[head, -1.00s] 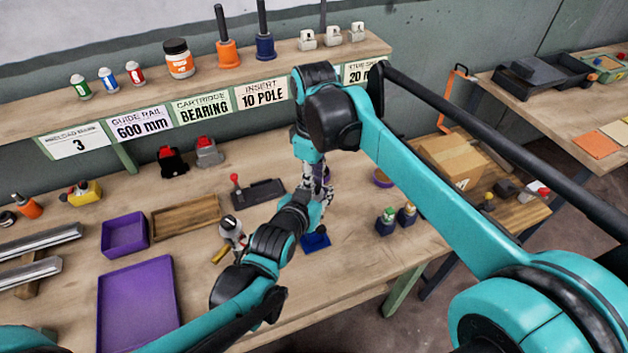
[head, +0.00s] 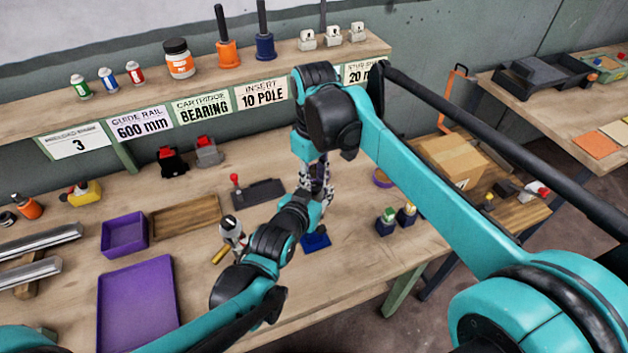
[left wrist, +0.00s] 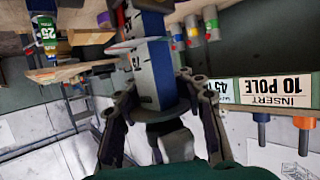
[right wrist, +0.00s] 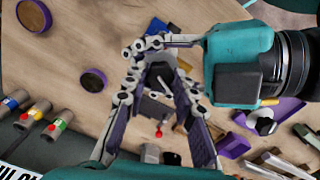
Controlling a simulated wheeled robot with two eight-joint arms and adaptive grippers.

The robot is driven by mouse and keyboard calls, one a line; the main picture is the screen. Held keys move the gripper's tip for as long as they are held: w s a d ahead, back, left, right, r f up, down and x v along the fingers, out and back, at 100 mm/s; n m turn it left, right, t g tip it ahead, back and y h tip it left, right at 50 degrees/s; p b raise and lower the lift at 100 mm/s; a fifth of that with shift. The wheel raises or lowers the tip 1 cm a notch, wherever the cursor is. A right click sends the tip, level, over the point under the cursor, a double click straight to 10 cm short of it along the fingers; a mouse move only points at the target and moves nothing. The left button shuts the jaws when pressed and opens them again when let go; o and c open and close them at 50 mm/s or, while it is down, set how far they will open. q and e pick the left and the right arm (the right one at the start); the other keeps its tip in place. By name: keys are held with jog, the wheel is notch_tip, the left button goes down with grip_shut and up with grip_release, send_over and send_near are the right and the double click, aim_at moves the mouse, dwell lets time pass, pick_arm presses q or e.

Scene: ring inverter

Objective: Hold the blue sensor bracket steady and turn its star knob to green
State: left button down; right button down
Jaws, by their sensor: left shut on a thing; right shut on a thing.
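The blue sensor bracket (head: 316,241) stands on the workbench, mostly hidden behind my left forearm in the head view. In the left wrist view, a blue and white upright part (left wrist: 150,65) with a pale round disc stands between the fingers. My left gripper (head: 312,203) is shut on the bracket; its fingers also show in the left wrist view (left wrist: 165,100). My right gripper (head: 320,182) is above it, shut on a dark part, apparently the star knob (right wrist: 158,76), seen between the fingertips in the right wrist view. The knob's colour mark cannot be made out.
A black base with a red-knobbed lever (head: 258,193) stands behind left of the bracket. A grey tool with a yellow handle (head: 230,235) lies left. Two small bottles (head: 386,222) stand right. A purple tray (head: 138,305) is at front left. Both arms crowd the bracket.

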aim_at(314, 185)
jog(key=c, duration=1.5)
grip_release()
notch_tip(314, 185, up, 12)
pick_arm(q)
jog(key=c, duration=0.8)
grip_release()
jog(key=shift+c, duration=0.2)
jog(key=shift+s, duration=0.15)
pick_arm(e)
jog(key=shift+w, duration=0.1)
